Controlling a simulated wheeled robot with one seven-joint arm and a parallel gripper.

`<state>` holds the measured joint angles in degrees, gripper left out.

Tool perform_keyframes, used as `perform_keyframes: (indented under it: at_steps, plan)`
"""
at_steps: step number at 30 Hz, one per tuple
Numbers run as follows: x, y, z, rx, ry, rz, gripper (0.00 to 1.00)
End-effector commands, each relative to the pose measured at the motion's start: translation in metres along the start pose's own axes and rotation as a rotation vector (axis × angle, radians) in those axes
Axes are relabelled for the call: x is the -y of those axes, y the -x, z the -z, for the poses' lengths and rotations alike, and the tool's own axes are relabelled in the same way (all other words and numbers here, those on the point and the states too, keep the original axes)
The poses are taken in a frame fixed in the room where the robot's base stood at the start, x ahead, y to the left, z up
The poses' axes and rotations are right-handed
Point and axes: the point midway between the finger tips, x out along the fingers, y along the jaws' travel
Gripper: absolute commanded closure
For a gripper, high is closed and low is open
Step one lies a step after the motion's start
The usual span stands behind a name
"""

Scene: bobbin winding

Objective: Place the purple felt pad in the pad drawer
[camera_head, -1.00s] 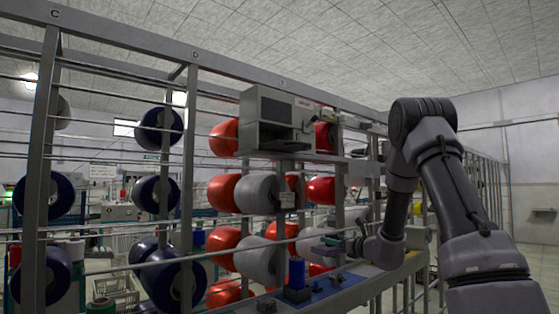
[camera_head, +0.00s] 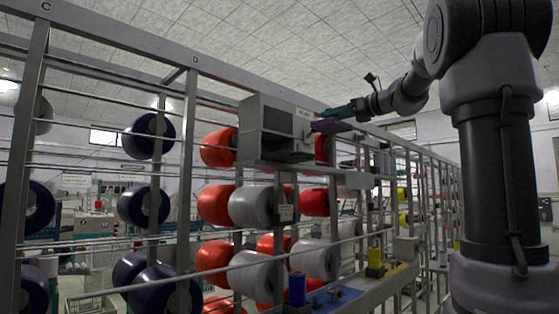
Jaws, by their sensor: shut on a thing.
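The purple felt pad (camera_head: 331,126) is a flat, dark purple piece at the right side of the grey box. My gripper (camera_head: 338,112), with greenish fingers, is shut on it and holds it raised, just right of the box's front. The grey box (camera_head: 262,128) with a small label is mounted on the rack and looks like the pad drawer's housing. Its front has a dark opening, and a low tray-like part (camera_head: 290,156) shows below. I cannot tell how far the drawer is open. The inside is mostly hidden.
Metal rack posts and rails stand around the box, with red, grey and dark blue bobbins (camera_head: 146,206) on them. A blue spool (camera_head: 297,288) and a yellow spool (camera_head: 375,262) stand on the ledge below. The air above the box is clear.

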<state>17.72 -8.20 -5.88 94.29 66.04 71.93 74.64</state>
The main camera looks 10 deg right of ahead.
Motion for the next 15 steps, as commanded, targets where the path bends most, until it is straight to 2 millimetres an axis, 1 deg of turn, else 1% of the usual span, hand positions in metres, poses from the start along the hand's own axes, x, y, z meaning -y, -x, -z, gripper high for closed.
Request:
perform_keyframes:
  at_steps: [1,2,5,8,15]
  plan:
    - [-0.002,0.006,-0.008,0.002,0.003,0.014,1.0]
    - [-0.003,0.008,-0.011,0.001,0.002,0.021,1.0]
    - [-0.003,0.006,-0.015,-0.002,-0.001,0.033,1.0]
    - [-0.003,-0.013,-0.016,-0.002,-0.004,0.032,1.0]
    - [-0.001,-0.079,-0.016,-0.002,-0.004,0.031,1.0]
